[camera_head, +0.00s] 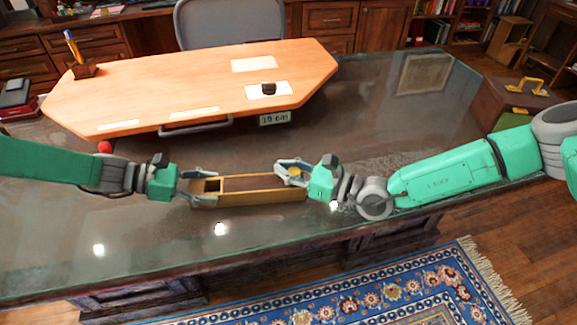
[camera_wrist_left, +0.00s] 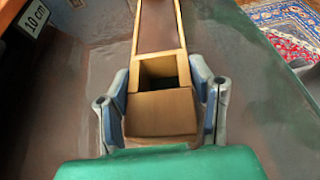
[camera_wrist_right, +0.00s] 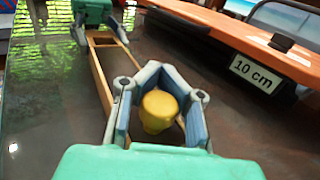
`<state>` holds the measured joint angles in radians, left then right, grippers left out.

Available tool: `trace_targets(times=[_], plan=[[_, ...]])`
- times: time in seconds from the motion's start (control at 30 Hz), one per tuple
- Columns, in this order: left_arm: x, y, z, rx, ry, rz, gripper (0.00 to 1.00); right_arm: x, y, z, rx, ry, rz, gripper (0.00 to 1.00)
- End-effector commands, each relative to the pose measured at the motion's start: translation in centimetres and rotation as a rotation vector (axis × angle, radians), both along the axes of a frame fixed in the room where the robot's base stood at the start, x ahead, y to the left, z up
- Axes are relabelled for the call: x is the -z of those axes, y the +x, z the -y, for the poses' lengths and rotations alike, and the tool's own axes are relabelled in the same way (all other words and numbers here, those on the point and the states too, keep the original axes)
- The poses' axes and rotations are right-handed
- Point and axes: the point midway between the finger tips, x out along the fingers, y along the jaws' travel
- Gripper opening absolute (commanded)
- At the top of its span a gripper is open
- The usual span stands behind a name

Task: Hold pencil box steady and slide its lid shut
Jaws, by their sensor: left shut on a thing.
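The wooden pencil box (camera_head: 262,199) lies on the dark glossy desk. Its brown lid (camera_head: 248,183) sits between the side rails, and an open square gap (camera_wrist_left: 165,70) shows near the box's left end. My left gripper (camera_head: 192,188) is shut on that end; in the left wrist view its fingers (camera_wrist_left: 162,110) flank the end block. My right gripper (camera_head: 288,172) is at the other end, its fingers around a yellow knob (camera_wrist_right: 158,110). The fingertips come together beyond the knob, but whether the pads touch it is unclear. The knob hides behind a finger in the head view.
An orange-brown desktop panel (camera_head: 180,88) lies behind the box with papers, a pencil holder (camera_head: 85,69) and a "10 cm" sign (camera_head: 274,118). A brown case (camera_head: 510,107) stands at right. The desk in front of the box is clear.

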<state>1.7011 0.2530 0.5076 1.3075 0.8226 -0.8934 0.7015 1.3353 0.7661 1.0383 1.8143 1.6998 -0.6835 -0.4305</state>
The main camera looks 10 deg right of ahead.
Motion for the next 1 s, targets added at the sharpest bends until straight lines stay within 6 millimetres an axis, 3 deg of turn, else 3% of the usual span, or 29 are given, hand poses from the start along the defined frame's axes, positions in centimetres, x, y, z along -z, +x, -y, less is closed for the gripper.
trace_targets(times=[0.1,0.23,0.63,1.0], plan=[[-0.2,0.3,0.2,-0.009,-0.003,0.000,0.09,0.0,-0.4,-0.5,-0.013,0.003,-0.002,0.00],[-0.2,0.3,0.2,-0.007,-0.004,0.001,0.09,0.0,-0.4,-0.5,-0.012,0.002,-0.002,0.46],[-0.2,0.1,0.2,-0.002,-0.003,0.001,0.09,0.0,-0.5,0.2,-0.006,0.000,-0.002,0.46],[-0.2,0.1,0.1,-0.001,-0.003,0.000,0.09,0.1,-4.8,5.8,-0.004,0.000,-0.002,0.46]])
